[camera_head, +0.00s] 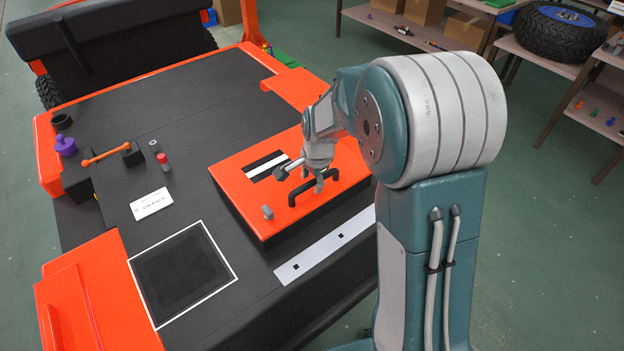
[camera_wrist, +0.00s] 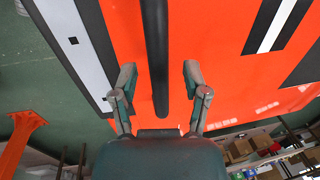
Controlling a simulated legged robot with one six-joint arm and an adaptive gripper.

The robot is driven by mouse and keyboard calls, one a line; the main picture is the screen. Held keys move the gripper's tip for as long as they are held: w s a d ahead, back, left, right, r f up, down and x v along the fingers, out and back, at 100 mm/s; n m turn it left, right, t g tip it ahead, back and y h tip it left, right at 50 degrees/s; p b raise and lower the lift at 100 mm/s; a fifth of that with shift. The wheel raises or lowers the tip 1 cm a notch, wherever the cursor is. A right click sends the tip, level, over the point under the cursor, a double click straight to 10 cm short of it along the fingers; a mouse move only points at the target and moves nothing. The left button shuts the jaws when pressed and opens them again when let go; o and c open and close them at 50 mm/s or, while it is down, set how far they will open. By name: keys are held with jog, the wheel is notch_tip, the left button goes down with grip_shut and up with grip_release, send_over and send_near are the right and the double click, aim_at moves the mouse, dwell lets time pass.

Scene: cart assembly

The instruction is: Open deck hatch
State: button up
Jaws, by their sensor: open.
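The deck hatch (camera_head: 238,181) is an orange raised panel on the cart's black deck, and it looks closed. A black bar handle (camera_head: 320,184) stands on it. My gripper (camera_head: 301,179) is over the hatch at the handle. In the wrist view the black handle (camera_wrist: 157,55) runs down the middle, between the two spread fingers of my open gripper (camera_wrist: 158,85). Neither finger appears to touch it. The lower end of the handle passes close to my gripper's palm. A small grey latch-like piece (camera_head: 267,212) stands near the hatch's front-left corner.
A white strip (camera_head: 325,252) with black squares lies beside the hatch. A white-outlined black square (camera_head: 183,275), a white label (camera_head: 151,204), an orange lever (camera_head: 106,153) and a purple knob (camera_head: 66,146) are on the deck to the left. Shelves with boxes and a wheel (camera_head: 549,33) stand behind.

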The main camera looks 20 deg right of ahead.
jog(key=shift+a+f, duration=0.1)
jog(key=shift+a, duration=0.05)
jog(key=shift+d, duration=0.2)
grip_shut()
